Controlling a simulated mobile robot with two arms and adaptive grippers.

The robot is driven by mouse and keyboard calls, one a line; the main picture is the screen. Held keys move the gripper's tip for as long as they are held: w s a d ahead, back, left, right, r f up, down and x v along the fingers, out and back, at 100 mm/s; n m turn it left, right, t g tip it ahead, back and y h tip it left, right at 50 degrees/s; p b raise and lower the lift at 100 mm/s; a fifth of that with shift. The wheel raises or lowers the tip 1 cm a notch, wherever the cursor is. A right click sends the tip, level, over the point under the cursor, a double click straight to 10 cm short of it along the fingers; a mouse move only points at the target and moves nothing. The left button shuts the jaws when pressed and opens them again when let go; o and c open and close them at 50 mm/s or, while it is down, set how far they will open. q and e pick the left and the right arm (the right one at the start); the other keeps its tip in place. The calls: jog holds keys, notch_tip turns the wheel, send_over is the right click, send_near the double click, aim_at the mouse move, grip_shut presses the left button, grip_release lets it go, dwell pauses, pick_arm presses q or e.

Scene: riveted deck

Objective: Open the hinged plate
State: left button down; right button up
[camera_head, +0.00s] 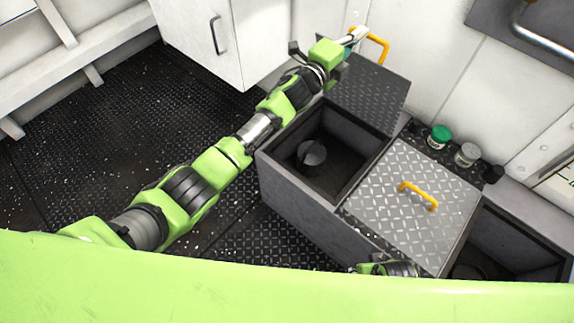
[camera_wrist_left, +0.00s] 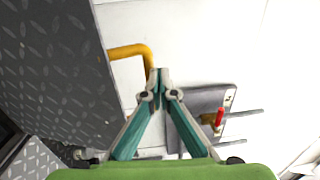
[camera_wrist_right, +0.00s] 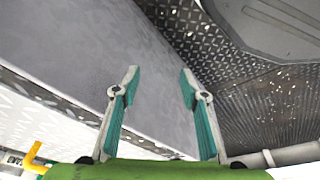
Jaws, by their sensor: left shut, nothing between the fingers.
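A dark tread plate (camera_head: 368,95) with a yellow handle (camera_head: 379,46) stands raised at the back of the box, above an open compartment (camera_head: 325,150). A silver tread plate (camera_head: 415,215) with its own yellow handle (camera_head: 419,195) lies flat beside that compartment. My left gripper (camera_head: 356,34) is shut and empty beside the raised plate's handle. In the left wrist view the closed fingertips (camera_wrist_left: 158,73) are close to the handle (camera_wrist_left: 130,52); I cannot tell if they touch. My right gripper (camera_wrist_right: 159,72) is open and empty beside a grey box wall (camera_wrist_right: 75,50).
A round dark object (camera_head: 312,153) sits in the open compartment. Another open compartment (camera_head: 515,245) is at the right. Jars with green (camera_head: 440,133) and grey (camera_head: 467,153) lids stand behind the silver plate. A white cabinet (camera_head: 205,35) stands at the back. Floor at left is clear.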

pick_arm(q)
jog(key=b+x, duration=0.1)
jog(key=x, duration=0.3)
jog(key=shift+r+b, duration=0.15)
jog(key=shift+b, duration=0.15)
jog(key=shift+w+d+r, duration=0.1)
jog(key=shift+w+d, duration=0.15)
jog(key=shift+w, duration=0.05)
pick_arm(e)
notch_tip(320, 180, up, 8)
jog(key=w, duration=0.1)
jog(key=shift+w+d+r+t, duration=0.15)
jog(key=shift+w+d+t, duration=0.15)
jog(key=shift+d, duration=0.05)
